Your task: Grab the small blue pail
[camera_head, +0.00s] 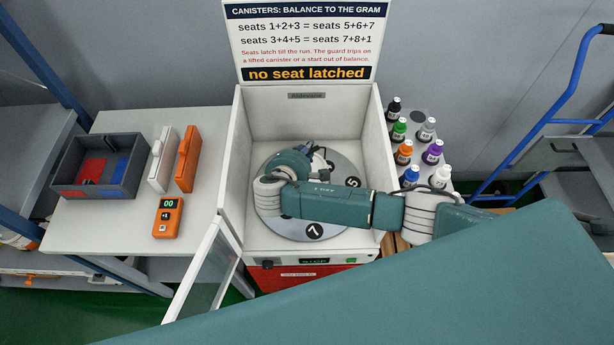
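I see no small blue pail in the head view. My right arm comes in from the right and reaches over the round grey turntable (345,165) inside the open white cabinet (240,150). My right gripper (322,160) is small and dark above the turntable, partly hidden by its own wrist. I cannot tell whether it is open or shut, or whether it holds anything. My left gripper is not in view.
Several capped bottles, one a blue bottle (409,178), stand right of the cabinet. On the left table are a dark divided bin (132,185), a white case (161,160), an orange case (187,160) and an orange meter (168,218). A sign (305,40) reads "no seat latched".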

